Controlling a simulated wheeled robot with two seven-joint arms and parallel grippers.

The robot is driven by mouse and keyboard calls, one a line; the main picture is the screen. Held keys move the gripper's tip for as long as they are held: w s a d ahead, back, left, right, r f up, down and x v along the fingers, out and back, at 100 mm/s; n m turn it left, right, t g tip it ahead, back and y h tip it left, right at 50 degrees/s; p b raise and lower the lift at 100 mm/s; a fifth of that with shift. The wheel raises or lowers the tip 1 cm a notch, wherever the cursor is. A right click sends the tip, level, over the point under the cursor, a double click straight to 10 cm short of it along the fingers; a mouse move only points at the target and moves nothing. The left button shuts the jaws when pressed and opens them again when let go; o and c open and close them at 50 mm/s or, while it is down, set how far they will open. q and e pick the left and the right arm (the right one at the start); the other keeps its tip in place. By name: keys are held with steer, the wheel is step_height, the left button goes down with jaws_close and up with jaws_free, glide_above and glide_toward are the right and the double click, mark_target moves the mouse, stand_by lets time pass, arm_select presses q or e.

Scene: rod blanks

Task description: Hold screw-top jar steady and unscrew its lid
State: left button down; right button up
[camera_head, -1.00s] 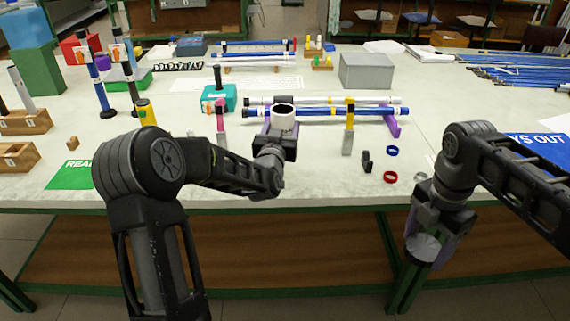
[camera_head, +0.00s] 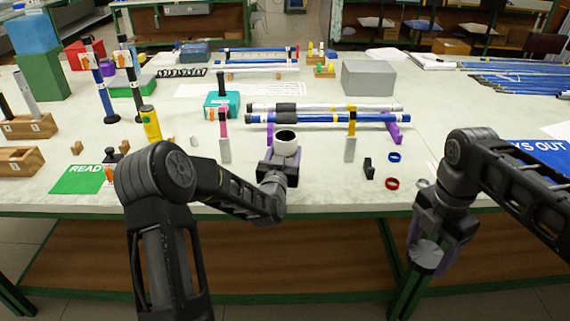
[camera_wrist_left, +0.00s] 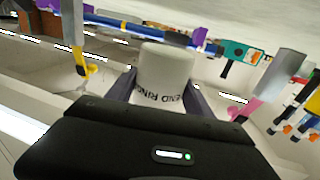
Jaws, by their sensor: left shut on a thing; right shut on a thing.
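The white screw-top jar (camera_head: 286,146) is upright with its dark open mouth facing up. My left gripper (camera_head: 279,165) is shut on the jar near the front middle of the table. In the left wrist view the jar (camera_wrist_left: 163,75) stands between the two fingers, with part of a dark printed label showing. My right gripper (camera_head: 432,245) hangs in front of the table's front edge at the right, pointing down. It is shut on a pale grey round lid (camera_head: 427,253), well apart from the jar. Whether the jar touches the table is hidden by the gripper.
Behind the jar, blue and white rods (camera_head: 330,118) lie on a purple-ended stand. A pink-topped post (camera_head: 224,145) and a yellow-topped post (camera_head: 350,148) flank the jar. Blue (camera_head: 394,157) and red (camera_head: 392,184) rings lie to the right. A green sign (camera_head: 80,179) lies front left.

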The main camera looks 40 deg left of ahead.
arm_select(q)
steer(key=shift+f, duration=2.1)
arm_select(e)
steer(key=shift+r, duration=0.1)
arm_select(q)
steer(key=shift+f, duration=0.15)
arm_select(e)
steer(key=shift+f, duration=0.25)
arm_select(q)
steer(key=shift+c, duration=2)
jaws_free()
arm_select(e)
steer(key=shift+r, duration=0.1)
arm_select(q)
steer(key=shift+r, duration=0.2)
arm_select(e)
steer(key=shift+r, duration=0.2)
arm_select(q)
steer(key=shift+s+d+f, duration=0.1)
steer(key=shift+s, duration=0.1)
arm_select(e)
steer(key=shift+f, duration=0.15)
arm_select(q)
steer(key=b+v, duration=0.1)
steer(key=v, duration=1)
steer(key=shift+s+d, duration=0.1)
steer(key=shift+s, duration=0.15)
arm_select(e)
steer(key=shift+f, duration=0.65)
